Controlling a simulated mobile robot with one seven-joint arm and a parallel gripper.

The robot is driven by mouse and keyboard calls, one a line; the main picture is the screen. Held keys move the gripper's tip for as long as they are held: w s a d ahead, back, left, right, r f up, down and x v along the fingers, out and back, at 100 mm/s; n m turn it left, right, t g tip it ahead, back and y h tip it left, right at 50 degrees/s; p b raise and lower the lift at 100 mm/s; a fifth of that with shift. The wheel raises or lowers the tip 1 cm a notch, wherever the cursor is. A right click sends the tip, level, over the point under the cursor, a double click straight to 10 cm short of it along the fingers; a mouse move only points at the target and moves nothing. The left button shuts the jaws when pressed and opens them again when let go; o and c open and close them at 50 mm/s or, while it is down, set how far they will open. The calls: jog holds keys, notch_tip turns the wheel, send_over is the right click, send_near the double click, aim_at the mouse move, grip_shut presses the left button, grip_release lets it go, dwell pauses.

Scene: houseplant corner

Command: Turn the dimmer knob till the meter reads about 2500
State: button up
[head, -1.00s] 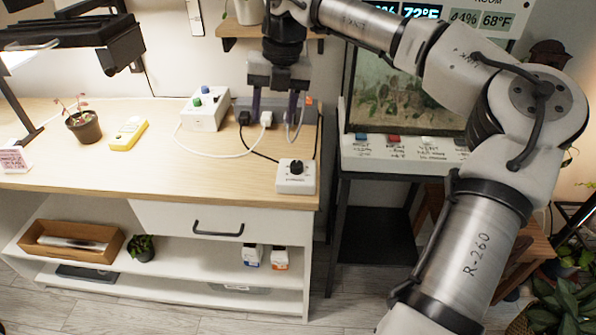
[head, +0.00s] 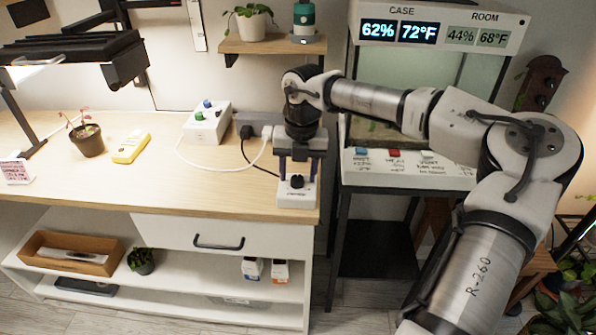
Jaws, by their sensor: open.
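The dimmer is a small white box (head: 297,201) with a black knob (head: 297,181) on top, at the front right corner of the wooden bench. My gripper (head: 298,176) points down over it, open, one dark finger to each side of the knob. I cannot tell whether the fingers touch the knob or how low they reach. A yellow handheld device (head: 131,147), likely the meter, lies on the bench near the potted seedling (head: 88,139). Its reading is too small to make out.
A white box with green and blue knobs (head: 207,123) stands behind the dimmer, left of a power strip (head: 262,131) with plugs and cables. A grow lamp (head: 75,62) hangs at left. A glass case (head: 400,90) stands right. The bench's front middle is clear.

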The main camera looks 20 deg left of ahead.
jog(key=shift+f, duration=0.35)
jog(key=c, duration=1)
jog(key=shift+n, duration=0.4)
jog(key=n, duration=0.3)
jog(key=shift+a+n, duration=0.1)
jog(key=shift+n, duration=0.2)
jog(key=shift+r+n, duration=0.1)
jog(key=shift+n, duration=1.9)
